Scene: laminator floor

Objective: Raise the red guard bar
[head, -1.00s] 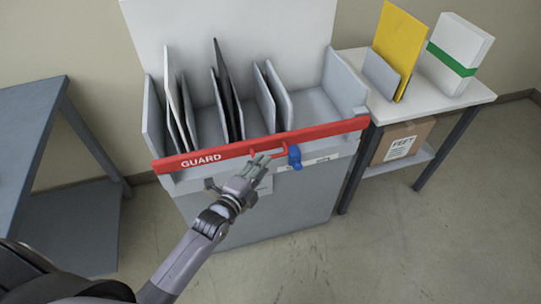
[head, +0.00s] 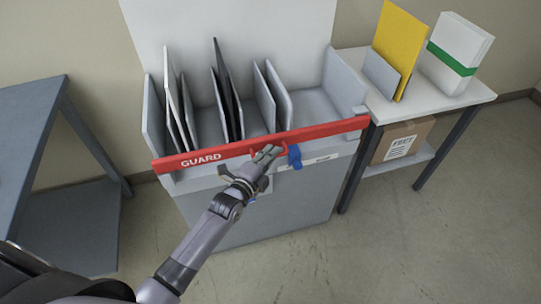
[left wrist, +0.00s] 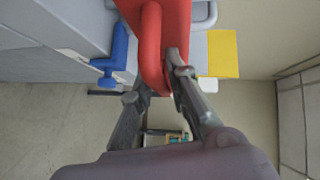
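The red guard bar (head: 330,129), marked GUARD, lies across the front of the grey slotted rack, slightly slanted in the head view. A red loop handle sticks out near its middle; it shows large in the left wrist view (left wrist: 152,50). My left gripper (head: 267,153) is at this handle. In the left wrist view its fingers (left wrist: 160,75) are apart, with the handle between them; firm contact cannot be told. A blue latch (head: 294,157) sits just right of the handle, below the bar. My right gripper is not in view.
The grey rack (head: 345,85) holds several upright panels. A white side table (head: 425,97) at right carries a yellow folder (head: 400,45) and a white green-banded stack (head: 455,55), with a cardboard box (head: 403,140) below. A grey table (head: 30,120) stands at left.

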